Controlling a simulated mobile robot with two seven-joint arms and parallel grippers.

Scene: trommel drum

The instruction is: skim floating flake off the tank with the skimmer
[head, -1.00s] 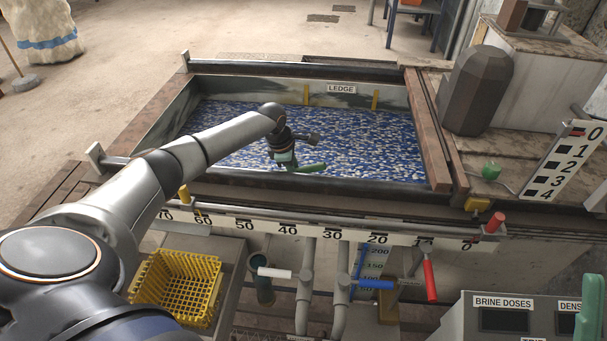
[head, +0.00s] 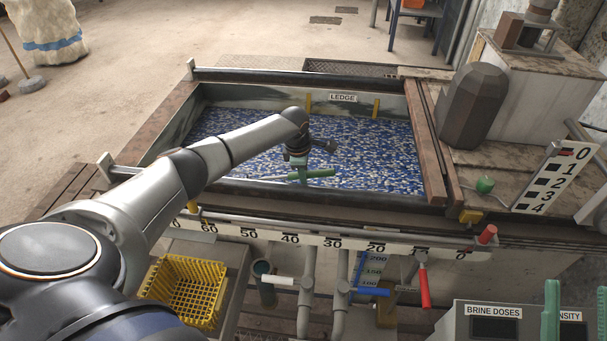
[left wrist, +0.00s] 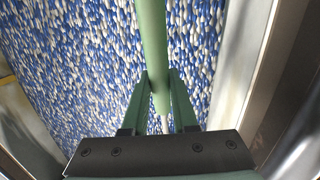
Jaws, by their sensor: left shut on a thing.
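The tank (head: 190,137) is a rectangular basin, its surface densely covered with blue and white floating flake (head: 370,148). My left arm reaches over the tank. My left gripper (head: 299,172) is shut on the green handle of the skimmer (head: 322,173), low over the near part of the tank. The green handle (left wrist: 152,45) also runs between the fingers in the left wrist view, with flake behind it. A thin pale rod (head: 268,178) extends left from the gripper. The skimmer's head is not clearly visible.
A numbered rail (head: 330,243) runs along the tank's front, with white, blue and red valve handles below. A yellow basket (head: 185,290) stands at front left. A dark rounded block (head: 473,105) stands right of the tank. A sign reading LEDGE (head: 343,98) is on the far wall.

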